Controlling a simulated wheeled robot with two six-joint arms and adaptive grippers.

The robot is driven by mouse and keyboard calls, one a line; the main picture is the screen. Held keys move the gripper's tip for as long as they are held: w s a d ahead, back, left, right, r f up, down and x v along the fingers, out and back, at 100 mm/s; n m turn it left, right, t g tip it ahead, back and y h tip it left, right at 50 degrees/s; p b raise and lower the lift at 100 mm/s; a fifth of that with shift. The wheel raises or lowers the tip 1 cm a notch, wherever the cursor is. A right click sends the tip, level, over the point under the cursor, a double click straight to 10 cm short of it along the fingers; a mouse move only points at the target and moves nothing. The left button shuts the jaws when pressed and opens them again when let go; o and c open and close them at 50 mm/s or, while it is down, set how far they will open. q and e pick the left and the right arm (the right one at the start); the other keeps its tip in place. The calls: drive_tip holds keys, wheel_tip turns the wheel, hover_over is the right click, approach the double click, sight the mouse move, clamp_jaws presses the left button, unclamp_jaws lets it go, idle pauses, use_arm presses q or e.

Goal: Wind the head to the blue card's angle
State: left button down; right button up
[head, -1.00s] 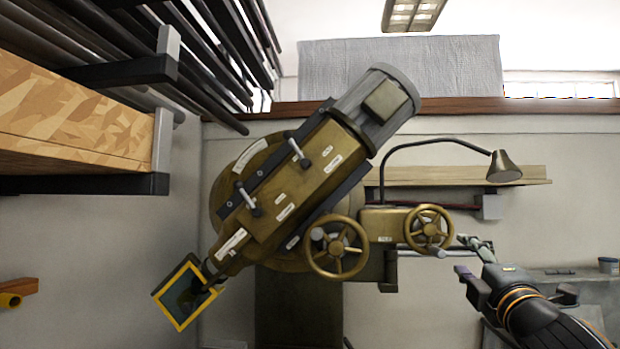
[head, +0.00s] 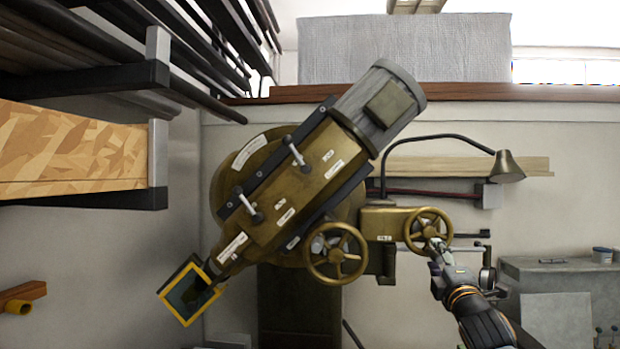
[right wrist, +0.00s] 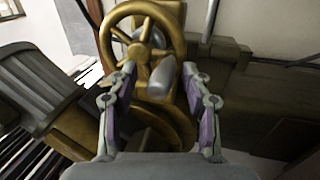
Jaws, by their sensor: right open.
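The brass-coloured machine head (head: 285,180) is tilted, its grey motor (head: 382,100) up to the right and its lower end, by the yellow-framed guard (head: 188,292), down to the left. Two brass handwheels show, one at the lower middle (head: 337,266) and one on the right (head: 428,231). My right gripper (head: 436,246) is at the right handwheel. In the right wrist view that handwheel (right wrist: 142,14) is ahead, and its grey handle (right wrist: 162,76) lies between the open, purple-padded fingers (right wrist: 160,100), apart from both. I cannot make out a blue card. My left gripper is out of view.
A lamp (head: 507,168) on a curved arm reaches over the right handwheel. A rack with wooden boards (head: 75,155) stands at the left. A grey bench (head: 570,275) is at the lower right.

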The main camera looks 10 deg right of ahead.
drive_tip(key=shift+w, duration=0.15)
drive_tip(key=shift+r, duration=0.1)
idle(0.4)
drive_tip(key=shift+c, duration=0.4)
clamp_jaws()
